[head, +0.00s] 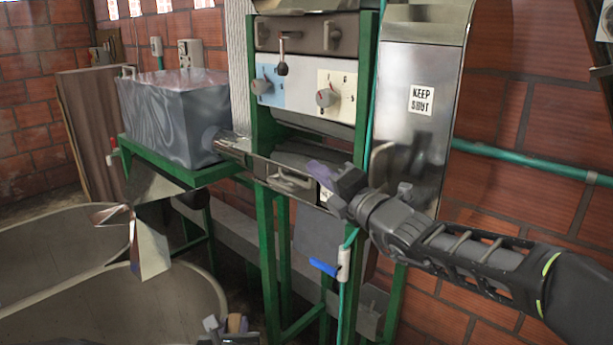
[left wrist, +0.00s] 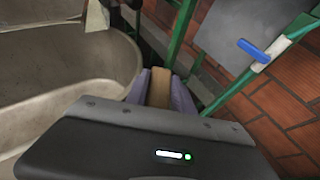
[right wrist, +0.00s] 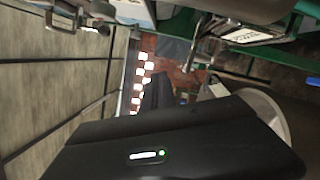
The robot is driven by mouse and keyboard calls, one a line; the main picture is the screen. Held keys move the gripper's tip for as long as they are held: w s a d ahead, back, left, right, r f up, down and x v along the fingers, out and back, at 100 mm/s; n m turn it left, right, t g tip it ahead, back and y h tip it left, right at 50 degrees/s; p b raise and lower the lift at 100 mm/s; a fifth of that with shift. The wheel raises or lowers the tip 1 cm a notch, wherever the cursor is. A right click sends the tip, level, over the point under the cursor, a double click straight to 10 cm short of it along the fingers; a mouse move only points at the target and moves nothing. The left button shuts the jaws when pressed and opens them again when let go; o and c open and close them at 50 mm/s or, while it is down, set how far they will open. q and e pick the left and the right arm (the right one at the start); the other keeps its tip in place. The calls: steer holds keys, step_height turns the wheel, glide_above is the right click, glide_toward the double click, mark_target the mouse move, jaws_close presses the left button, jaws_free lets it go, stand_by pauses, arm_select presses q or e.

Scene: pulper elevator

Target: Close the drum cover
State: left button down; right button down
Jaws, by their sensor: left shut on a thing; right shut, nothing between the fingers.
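A shiny metal cover (head: 270,172) with a bar handle (head: 293,180) sits low on the machine front, below the knob panel. I take it for the drum cover; whether it is fully shut is unclear. A labelled metal piece also shows in the right wrist view (right wrist: 245,32). My right gripper (head: 332,180) is shut and empty, in front of the cover's right end and hiding part of it. Contact cannot be told. My left gripper (head: 228,325) is low at the bottom edge, shut on a tan block (left wrist: 159,88), well below the cover.
A tall metal panel marked KEEP SHUT (head: 412,140) stands right of the machine. A grey metal box (head: 170,115) is at left on the green frame (head: 268,255). Large tubs (head: 150,305) fill the lower left. A blue-handled lever (head: 325,267) hangs below the cover.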

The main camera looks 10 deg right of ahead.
arm_select(q)
steer(key=shift+s+f, duration=0.1)
steer(key=shift+f, duration=0.25)
arm_select(e)
steer(key=v, duration=0.4)
steer(key=shift+a+r, duration=0.1)
